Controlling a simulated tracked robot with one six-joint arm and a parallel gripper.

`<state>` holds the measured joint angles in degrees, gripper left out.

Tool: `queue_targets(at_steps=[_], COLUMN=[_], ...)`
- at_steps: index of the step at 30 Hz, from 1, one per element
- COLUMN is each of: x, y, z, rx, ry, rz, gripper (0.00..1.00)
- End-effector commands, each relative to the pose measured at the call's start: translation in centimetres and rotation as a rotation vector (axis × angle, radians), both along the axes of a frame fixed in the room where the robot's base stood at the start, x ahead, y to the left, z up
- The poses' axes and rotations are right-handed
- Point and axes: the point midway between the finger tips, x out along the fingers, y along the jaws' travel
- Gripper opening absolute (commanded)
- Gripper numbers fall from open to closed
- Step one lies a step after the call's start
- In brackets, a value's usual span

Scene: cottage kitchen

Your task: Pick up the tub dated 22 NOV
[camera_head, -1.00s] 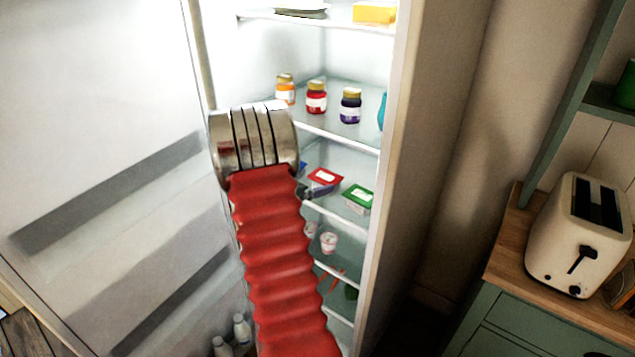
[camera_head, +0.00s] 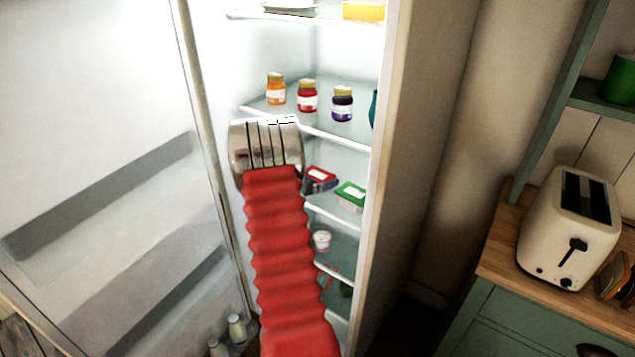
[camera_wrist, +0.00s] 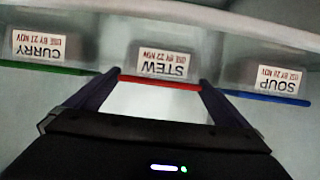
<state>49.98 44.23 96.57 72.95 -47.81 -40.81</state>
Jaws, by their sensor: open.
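The wrist view is upside down and shows three tubs. The middle tub (camera_wrist: 163,65) has a red lid and a label reading STEW, use by 22 NOV. The CURRY tub (camera_wrist: 40,48) with a green lid is at left, and the SOUP tub (camera_wrist: 277,78) with a blue lid is at right; their small dates are hard to read. My gripper (camera_wrist: 160,78) is open and empty, its fingertips at either side of the red lid; contact cannot be told. In the head view the red-lidded tub (camera_head: 321,178) and green-lidded tub (camera_head: 351,194) show; my arm hides the blue one and my fingers.
The tubs stand on a fridge shelf. Orange (camera_head: 276,90), red (camera_head: 307,96) and purple (camera_head: 342,104) jars stand on the shelf above. A small pot (camera_head: 322,241) is below. The open fridge door (camera_head: 100,130) is at left, a toaster (camera_head: 568,228) on the right counter.

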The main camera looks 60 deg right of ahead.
Motion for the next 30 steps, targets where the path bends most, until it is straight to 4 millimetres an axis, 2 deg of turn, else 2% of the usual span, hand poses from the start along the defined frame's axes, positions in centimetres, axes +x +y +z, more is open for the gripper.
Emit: queue_targets(at_steps=[12, 24, 30], x=[0.0, -0.8, -0.8], y=[-0.4, -4.3, -4.7], z=[-0.2, -2.2, -2.4], rx=[0.0, -0.001, 0.0], ry=[0.001, 0.001, 0.001], rz=[0.0, 0.0, 0.003], gripper=[1.0, 1.0, 1.0])
